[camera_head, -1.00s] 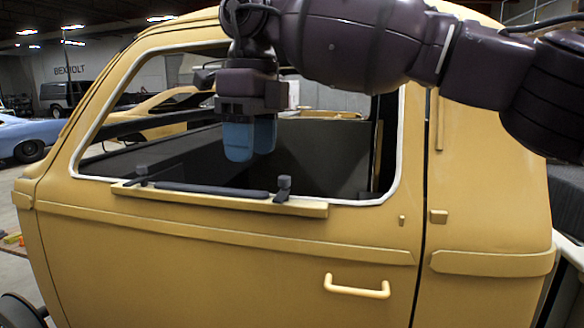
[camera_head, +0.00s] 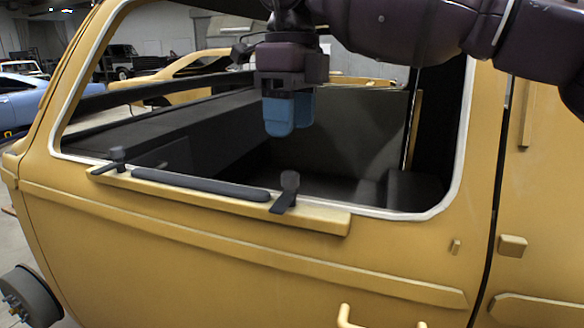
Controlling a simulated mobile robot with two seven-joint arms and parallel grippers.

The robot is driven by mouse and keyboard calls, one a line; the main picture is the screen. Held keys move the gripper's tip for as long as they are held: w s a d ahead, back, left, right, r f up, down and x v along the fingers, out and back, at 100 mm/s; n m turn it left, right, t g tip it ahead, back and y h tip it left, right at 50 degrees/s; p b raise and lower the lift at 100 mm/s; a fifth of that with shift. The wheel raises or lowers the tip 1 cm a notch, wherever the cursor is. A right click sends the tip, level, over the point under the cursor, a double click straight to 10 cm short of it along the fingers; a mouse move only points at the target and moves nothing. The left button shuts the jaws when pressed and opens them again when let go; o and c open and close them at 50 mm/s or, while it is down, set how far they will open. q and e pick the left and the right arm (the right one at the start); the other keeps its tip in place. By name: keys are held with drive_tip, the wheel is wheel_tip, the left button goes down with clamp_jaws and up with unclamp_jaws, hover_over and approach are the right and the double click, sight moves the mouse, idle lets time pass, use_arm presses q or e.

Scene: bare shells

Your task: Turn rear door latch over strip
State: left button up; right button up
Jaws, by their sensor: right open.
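A dark strip (camera_head: 200,185) lies along a yellow ledge (camera_head: 322,219) below the window opening of the yellow door (camera_head: 250,270). A dark latch stands near each end of the strip: a left latch (camera_head: 117,159) and a right latch (camera_head: 287,191). The right latch stands up from the ledge by the strip's right end; I cannot tell whether any of it lies over the strip. My right gripper (camera_head: 289,117), with blue fingertips, hangs open and empty. In the picture it is above the right latch and apart from it. My left gripper is not in view.
The white-edged window frame (camera_head: 455,165) surrounds the opening, with a dark interior behind it. A door handle (camera_head: 345,316) shows at the bottom edge. A wheel hub (camera_head: 30,298) is at lower left. Other cars stand behind.

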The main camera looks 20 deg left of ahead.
sight(291, 174)
wheel_tip(291, 174, down, 8)
drive_tip(key=shift+f, duration=0.2)
idle(0.3)
drive_tip(key=c, duration=0.9)
